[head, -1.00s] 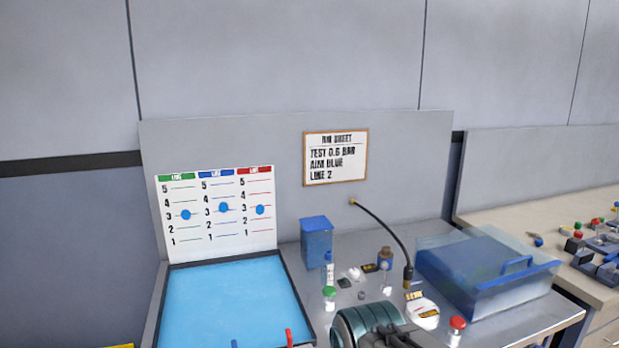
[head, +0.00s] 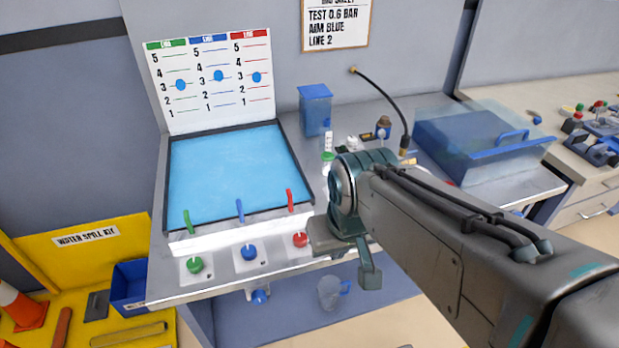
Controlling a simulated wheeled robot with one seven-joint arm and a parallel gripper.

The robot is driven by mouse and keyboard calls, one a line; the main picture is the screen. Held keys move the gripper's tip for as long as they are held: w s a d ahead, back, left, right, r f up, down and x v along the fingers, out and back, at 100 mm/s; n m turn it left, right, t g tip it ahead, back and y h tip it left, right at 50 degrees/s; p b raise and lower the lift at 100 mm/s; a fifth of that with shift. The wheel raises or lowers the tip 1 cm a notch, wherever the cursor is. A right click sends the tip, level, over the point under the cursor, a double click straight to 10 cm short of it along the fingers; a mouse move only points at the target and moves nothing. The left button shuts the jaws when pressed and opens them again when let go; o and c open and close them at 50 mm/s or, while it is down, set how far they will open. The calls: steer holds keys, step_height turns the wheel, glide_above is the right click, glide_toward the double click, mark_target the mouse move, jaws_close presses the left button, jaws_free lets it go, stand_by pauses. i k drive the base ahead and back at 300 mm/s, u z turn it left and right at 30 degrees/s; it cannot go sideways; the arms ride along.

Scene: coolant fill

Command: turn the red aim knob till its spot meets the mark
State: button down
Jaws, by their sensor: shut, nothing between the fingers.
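The red knob (head: 300,240) is on the front ledge of the bench, rightmost in a row with the blue knob (head: 249,252) and the green knob (head: 194,265). My gripper (head: 345,255) is just right of the red knob, seen from behind and above. A gap shows between them in the picture; its depth is hard to judge. The gripper is shut and empty, its fingertips partly hidden. On the lined board (head: 207,80), the red column has a blue disc (head: 256,77) near line 3. Any pointer on the red knob is too small to read.
A red nozzle (head: 290,200), blue nozzle (head: 240,211) and green nozzle (head: 188,221) stand at the front of the blue tray (head: 165,190). A note (head: 336,22) reads "TEST 0.6 BAR, AIM BLUE, LINE 2". A clear-lidded blue box (head: 470,140) stands right, beyond my arm.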

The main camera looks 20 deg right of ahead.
mark_target(300, 239)
steer(key=k, duration=1.2)
steer(key=z, duration=0.55)
steer(key=i, duration=1.5)
steer(key=u, duration=0.7)
